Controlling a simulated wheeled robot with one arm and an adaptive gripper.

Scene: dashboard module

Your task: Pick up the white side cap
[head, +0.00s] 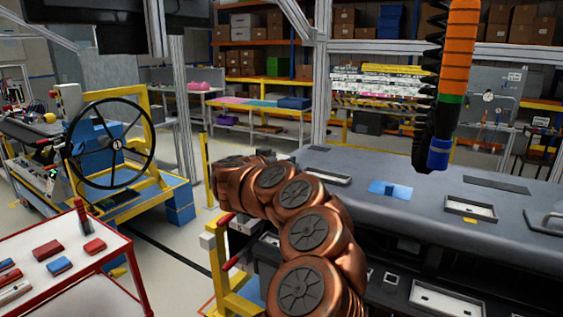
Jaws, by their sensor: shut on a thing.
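My copper-coloured arm rises from the bottom middle of the head view and bends away to the left. Its far end is turned away from me, and I cannot make out my gripper or its fingers. I cannot pick out the white side cap with certainty. The grey dashboard module (400,205) lies to the right of the arm. It has a pale-rimmed recess (471,208) on top and another pale-framed opening (449,303) on its front side.
A red-edged white table (92,262) with red and blue parts stands at the lower left. A yellow frame with a black steering wheel (110,144) is behind it. An orange and black tool (458,62) hangs over the module. Floor shows between table and arm.

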